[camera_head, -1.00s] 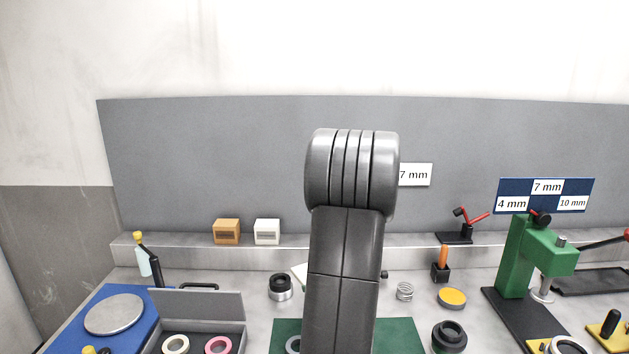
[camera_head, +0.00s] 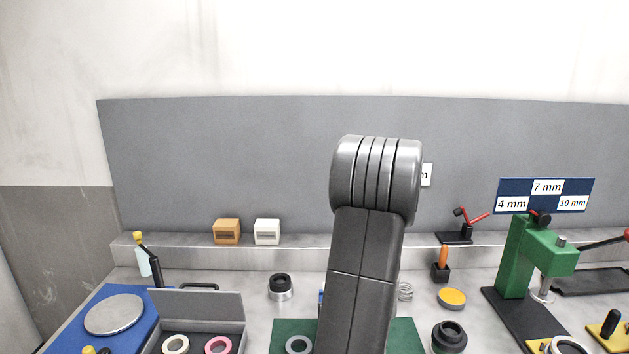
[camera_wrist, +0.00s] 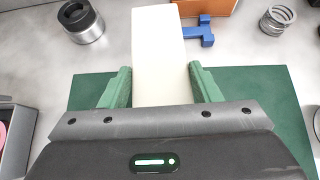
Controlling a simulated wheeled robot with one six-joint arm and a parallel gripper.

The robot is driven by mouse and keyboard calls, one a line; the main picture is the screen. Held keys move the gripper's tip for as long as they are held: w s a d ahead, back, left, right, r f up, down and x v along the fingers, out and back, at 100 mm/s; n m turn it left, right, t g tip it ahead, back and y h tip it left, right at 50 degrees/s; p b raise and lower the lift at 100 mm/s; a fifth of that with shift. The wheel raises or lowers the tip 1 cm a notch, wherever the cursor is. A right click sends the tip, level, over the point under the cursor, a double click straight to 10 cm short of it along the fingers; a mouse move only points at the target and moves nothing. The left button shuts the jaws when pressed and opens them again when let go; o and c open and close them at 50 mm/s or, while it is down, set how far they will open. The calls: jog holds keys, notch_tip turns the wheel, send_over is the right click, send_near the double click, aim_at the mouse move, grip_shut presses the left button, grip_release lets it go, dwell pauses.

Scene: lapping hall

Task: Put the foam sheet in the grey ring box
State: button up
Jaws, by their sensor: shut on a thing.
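The foam sheet (camera_wrist: 158,40) is a cream-white block in the wrist view. My gripper (camera_wrist: 160,72) is shut on it, with a green finger along each side. The far end of the sheet reaches the top of the picture and its near end is hidden by the gripper body. The grey ring box (camera_head: 200,304) stands open with its lid up at the lower left of the head view, holding a white ring (camera_head: 175,345) and a pink ring (camera_head: 218,345). Its edge also shows at the left of the wrist view (camera_wrist: 17,140). My arm hides the gripper in the head view.
A green mat (camera_head: 403,335) with a grey ring (camera_head: 298,345) lies below the gripper. A black-and-silver cylinder (camera_head: 280,287) stands between box and arm. A blue tool (camera_wrist: 200,31), an orange-brown block (camera_wrist: 206,6) and a spring (camera_wrist: 278,19) are beyond. A green press (camera_head: 530,258) stands right.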

jog(key=shift+s+d+f, duration=0.15)
jog(key=shift+s+d, duration=0.05)
jog(key=shift+d, duration=0.05)
jog(key=a, duration=0.6)
jog(key=shift+a, duration=0.35)
